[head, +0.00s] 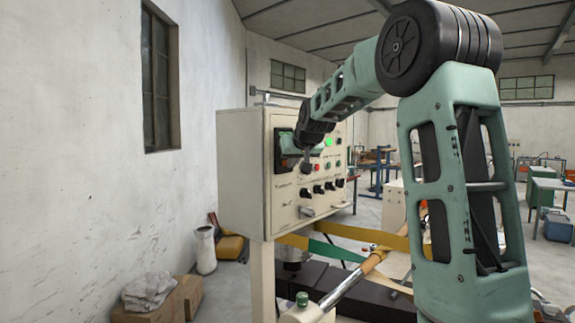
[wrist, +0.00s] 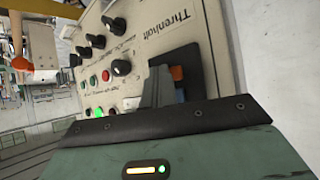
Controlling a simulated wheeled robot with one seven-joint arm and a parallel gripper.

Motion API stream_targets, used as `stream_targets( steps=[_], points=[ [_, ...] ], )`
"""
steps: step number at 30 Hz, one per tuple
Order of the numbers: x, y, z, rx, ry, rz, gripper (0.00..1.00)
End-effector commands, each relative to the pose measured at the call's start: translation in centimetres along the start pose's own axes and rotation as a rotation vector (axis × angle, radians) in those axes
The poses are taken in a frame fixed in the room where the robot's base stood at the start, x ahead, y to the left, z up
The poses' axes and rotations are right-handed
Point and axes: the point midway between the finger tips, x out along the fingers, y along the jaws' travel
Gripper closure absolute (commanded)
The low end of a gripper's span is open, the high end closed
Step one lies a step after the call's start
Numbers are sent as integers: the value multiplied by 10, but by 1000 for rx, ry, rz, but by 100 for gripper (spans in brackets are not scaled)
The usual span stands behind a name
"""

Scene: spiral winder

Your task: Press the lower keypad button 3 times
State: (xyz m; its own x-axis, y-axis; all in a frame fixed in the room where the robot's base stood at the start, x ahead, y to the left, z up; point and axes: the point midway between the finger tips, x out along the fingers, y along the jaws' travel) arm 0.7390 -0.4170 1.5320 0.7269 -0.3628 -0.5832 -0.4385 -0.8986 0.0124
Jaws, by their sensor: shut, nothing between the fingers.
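The keypad is a dark panel on the cream control box. In the wrist view the keypad (wrist: 203,68) shows beyond my gripper (wrist: 158,82), with an orange button (wrist: 177,73) and part of a blue button (wrist: 180,95) beside the fingers. The orange one is nearer the lettering, which is below the keypad (head: 278,158) in the head view. My gripper is shut and empty, its fingers close in front of the keypad. Whether the tips touch a button cannot be told. In the head view my wrist and hand hide most of the keypad.
The control box (head: 240,170) also carries a lit green lamp (head: 328,141), a red button (head: 317,167) and several black knobs (head: 318,189) right of and below the keypad. Yellow and green bands (head: 335,250) and a roller run below it.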

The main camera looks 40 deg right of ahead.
Motion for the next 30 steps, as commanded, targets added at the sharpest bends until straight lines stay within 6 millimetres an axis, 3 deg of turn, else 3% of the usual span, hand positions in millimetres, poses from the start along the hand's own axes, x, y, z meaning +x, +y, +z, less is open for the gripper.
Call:
stream_targets(
  steps=[20, 30],
  points=[
    [-12, 8, 8, 0, 1, 0, 100],
    [-29, 23, 26, 1, 2, 2, 100]
  ],
)
